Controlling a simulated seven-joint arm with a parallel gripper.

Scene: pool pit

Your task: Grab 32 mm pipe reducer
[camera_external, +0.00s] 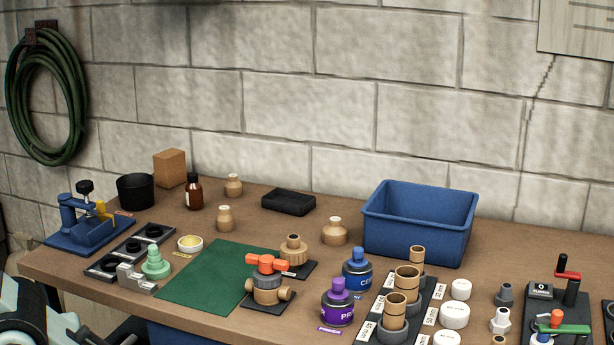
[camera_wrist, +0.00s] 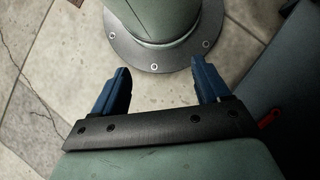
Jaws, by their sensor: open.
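Three tan, bottle-shaped fittings that look like pipe reducers stand on the brown workbench (camera_external: 190,222). A small reducer (camera_external: 233,185) is at the back left, another small reducer (camera_external: 225,218) stands in front of it, and a larger reducer (camera_external: 335,230) stands left of the blue bin. I cannot tell which is the 32 mm one; no size mark is readable on them. My gripper (camera_wrist: 165,75) shows in the wrist view with its two blue fingers wide apart and nothing between them. It is over the tiled floor, away from the bench, and is not visible in the external view.
A blue bin (camera_external: 420,247) stands at the back right and a low black tray (camera_external: 288,201) at the back middle. A green mat (camera_external: 205,277) lies near the front edge. A valve assembly (camera_external: 267,286), purple can (camera_external: 338,304) and blue can (camera_external: 357,270) crowd the front middle.

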